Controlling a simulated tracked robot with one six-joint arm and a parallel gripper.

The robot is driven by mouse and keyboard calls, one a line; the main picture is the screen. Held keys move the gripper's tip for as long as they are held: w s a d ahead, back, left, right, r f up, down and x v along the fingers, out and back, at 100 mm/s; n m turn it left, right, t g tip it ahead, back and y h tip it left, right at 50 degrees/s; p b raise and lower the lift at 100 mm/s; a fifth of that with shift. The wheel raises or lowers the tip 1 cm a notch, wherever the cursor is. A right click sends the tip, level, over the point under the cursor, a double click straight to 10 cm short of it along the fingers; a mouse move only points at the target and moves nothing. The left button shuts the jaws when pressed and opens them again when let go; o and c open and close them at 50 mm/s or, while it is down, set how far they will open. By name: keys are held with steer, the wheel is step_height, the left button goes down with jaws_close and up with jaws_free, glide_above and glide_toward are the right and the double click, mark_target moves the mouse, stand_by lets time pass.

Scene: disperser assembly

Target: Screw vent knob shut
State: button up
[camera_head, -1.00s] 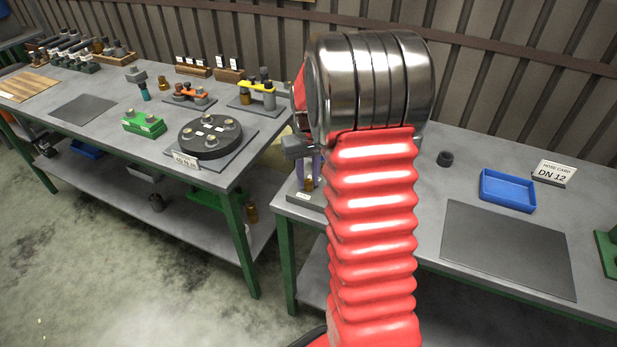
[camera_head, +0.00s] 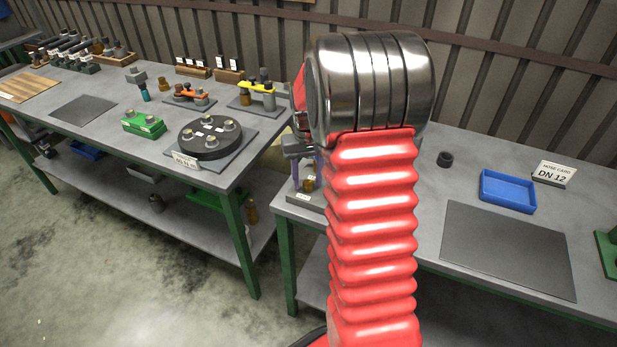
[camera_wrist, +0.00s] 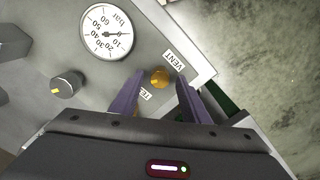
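The brass-yellow vent knob (camera_wrist: 160,77) sits on a grey panel beside a white VENT label (camera_wrist: 173,62) in the wrist view. My gripper (camera_wrist: 160,88) has two purple fingers, which are open on either side of the knob with gaps visible. I cannot tell how far the fingertips are above the panel. In the head view my gripper (camera_head: 305,170) is partly hidden behind my arm, near a small brass part (camera_head: 309,184) by the bench's left end.
A pressure gauge (camera_wrist: 107,32) and a dark knob with a yellow mark (camera_wrist: 67,87) are on the same panel. In the head view, a blue tray (camera_head: 508,190) and a dark mat (camera_head: 508,248) lie on the bench to the right. Another bench (camera_head: 222,172) stands left.

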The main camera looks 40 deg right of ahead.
mark_target(307, 181)
step_height(307, 181, up, 14)
steer(key=shift+f, duration=0.15)
stand_by(0.7)
stand_by(0.5)
steer(key=s+a+r+n+t, duration=0.3)
steer(key=s+a+n+t, duration=0.1)
steer(key=s+a, duration=1.7)
steer(key=shift+a+r+n+t, duration=0.25)
steer(key=shift+a+t, duration=0.55)
steer(key=shift+a, duration=0.8)
